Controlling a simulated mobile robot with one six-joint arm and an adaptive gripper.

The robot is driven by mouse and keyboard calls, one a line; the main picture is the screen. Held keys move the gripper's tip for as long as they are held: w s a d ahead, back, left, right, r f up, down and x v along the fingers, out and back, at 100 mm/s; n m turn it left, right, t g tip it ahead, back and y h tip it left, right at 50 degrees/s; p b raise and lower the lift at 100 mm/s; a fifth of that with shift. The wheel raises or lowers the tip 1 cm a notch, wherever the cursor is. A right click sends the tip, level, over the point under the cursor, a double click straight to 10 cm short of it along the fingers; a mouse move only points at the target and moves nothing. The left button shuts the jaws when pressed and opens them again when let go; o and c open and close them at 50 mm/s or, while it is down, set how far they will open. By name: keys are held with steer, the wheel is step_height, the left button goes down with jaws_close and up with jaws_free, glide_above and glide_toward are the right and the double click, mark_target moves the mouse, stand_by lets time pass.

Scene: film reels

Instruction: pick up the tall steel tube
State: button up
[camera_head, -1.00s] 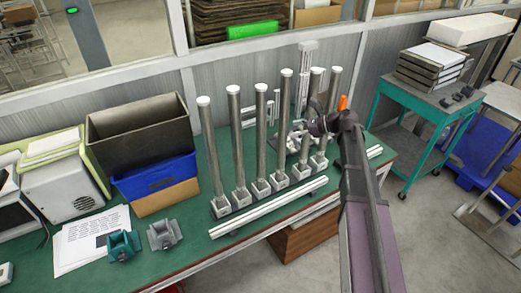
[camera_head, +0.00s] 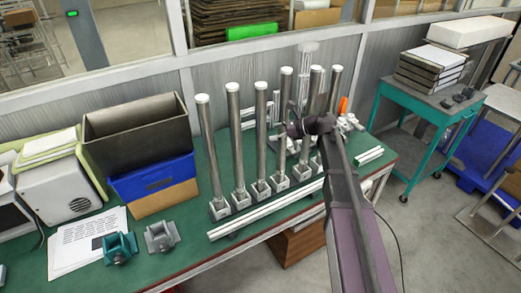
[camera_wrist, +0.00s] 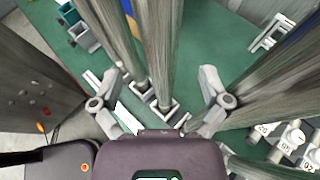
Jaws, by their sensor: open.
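Several tall steel tubes with pale round tops stand upright in a row in square metal bases on the green table (camera_head: 135,258). The leftmost tube (camera_head: 211,150) and the one beside it (camera_head: 236,140) show clearly, as does a middle tube (camera_head: 261,130). Which tube the task means I cannot tell. My gripper (camera_head: 297,112) is at the right part of the row, partly overlapping the tubes there. In the wrist view my gripper (camera_wrist: 162,74) is open. Two tubes (camera_wrist: 160,50) rise between and beyond its fingers. Contact with them cannot be made out.
White rails (camera_head: 265,209) lie in front of the bases. A dark bin (camera_head: 138,120) over a blue crate (camera_head: 150,179) stands left. Two small clamps (camera_head: 160,236) and papers sit front left. Small parts lie behind the arm. A teal cart (camera_head: 425,100) stands right.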

mark_target(261, 134)
steer(key=shift+a, duration=0.1)
steer(key=shift+b+x, duration=1.05)
steer(key=shift+x, duration=1.65)
jaws_close()
